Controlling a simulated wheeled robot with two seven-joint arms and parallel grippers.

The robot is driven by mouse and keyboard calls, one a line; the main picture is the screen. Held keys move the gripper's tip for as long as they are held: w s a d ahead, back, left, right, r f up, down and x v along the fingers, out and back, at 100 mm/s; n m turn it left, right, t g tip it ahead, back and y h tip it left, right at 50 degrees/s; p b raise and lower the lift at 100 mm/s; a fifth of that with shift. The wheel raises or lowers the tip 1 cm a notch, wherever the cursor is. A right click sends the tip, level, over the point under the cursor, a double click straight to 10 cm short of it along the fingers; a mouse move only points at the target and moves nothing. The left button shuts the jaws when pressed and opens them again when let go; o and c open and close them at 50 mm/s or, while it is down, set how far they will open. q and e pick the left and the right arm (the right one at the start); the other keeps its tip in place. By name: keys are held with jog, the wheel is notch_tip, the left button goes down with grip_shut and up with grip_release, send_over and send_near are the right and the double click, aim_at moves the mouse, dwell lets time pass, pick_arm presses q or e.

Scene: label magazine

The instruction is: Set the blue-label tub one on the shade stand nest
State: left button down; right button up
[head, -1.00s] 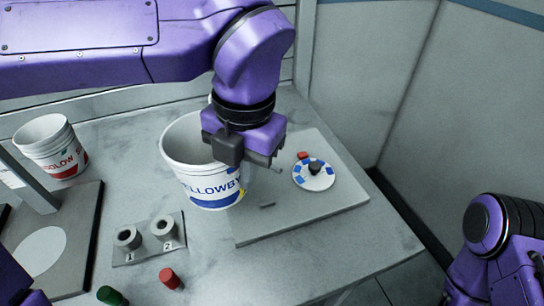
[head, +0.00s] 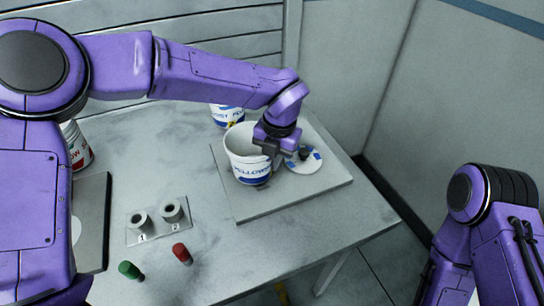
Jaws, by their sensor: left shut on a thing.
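A white tub with a blue label (head: 245,168) is held by my left gripper (head: 270,150), which is shut on its right rim. The tub is slightly tilted, over the back left part of a grey slab (head: 255,208); I cannot tell whether its base touches. A second blue-label tub (head: 228,118) stands behind it, partly hidden by my left arm. At the left, another dark-edged grey slab (head: 92,215) with part of a white disc shows beside my arm. I cannot tell which slab is the shade stand. My right gripper is out of view; only its arm shows at lower right.
A white dial with blue patches and a black knob (head: 304,156) is on the slab, close right of the gripper. A red-label tub (head: 80,150) stands at left. A two-socket block (head: 157,225), a red peg (head: 182,254) and a green peg (head: 130,270) are in front.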

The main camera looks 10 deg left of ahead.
pick_arm(q)
jog(key=shift+w+f, duration=0.2)
jog(key=shift+w, duration=0.1)
jog(key=shift+f, duration=0.1)
jog(key=c, duration=1.3)
grip_release()
jog(key=shift+s, duration=0.2)
jog(key=r, duration=0.8)
jog(key=d+r, duration=0.1)
jog(key=r, duration=0.3)
jog(key=shift+s+r+b, duration=0.1)
jog(key=shift+r+b, duration=0.15)
jog(key=shift+b, duration=0.15)
